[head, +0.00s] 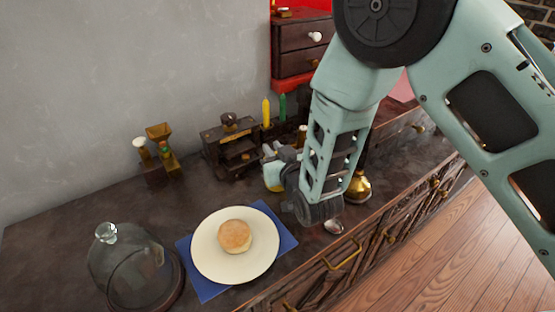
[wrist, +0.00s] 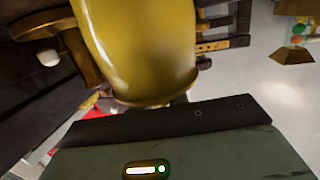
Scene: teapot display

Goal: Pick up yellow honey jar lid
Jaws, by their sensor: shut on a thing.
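My gripper (head: 284,158) is low over the dark counter, left of my forearm in the head view. It is shut on a glossy yellow thing, which I take for the yellow honey jar lid (head: 273,179). Only a small pale-yellow part of it shows there, beside the fingers. In the wrist view the yellow lid (wrist: 140,50) fills the upper middle, very close to the camera, with a rounded lower rim. The fingertips' contact is hidden, and I cannot tell whether the lid is clear of the counter.
A dark wooden stand (head: 232,145) is close behind, with yellow (head: 266,112) and green (head: 282,107) candles. A white plate (head: 205,259) with a bun (head: 235,236) lies in front. A glass dome (head: 125,262) stands left, a brass pot (head: 358,188) right.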

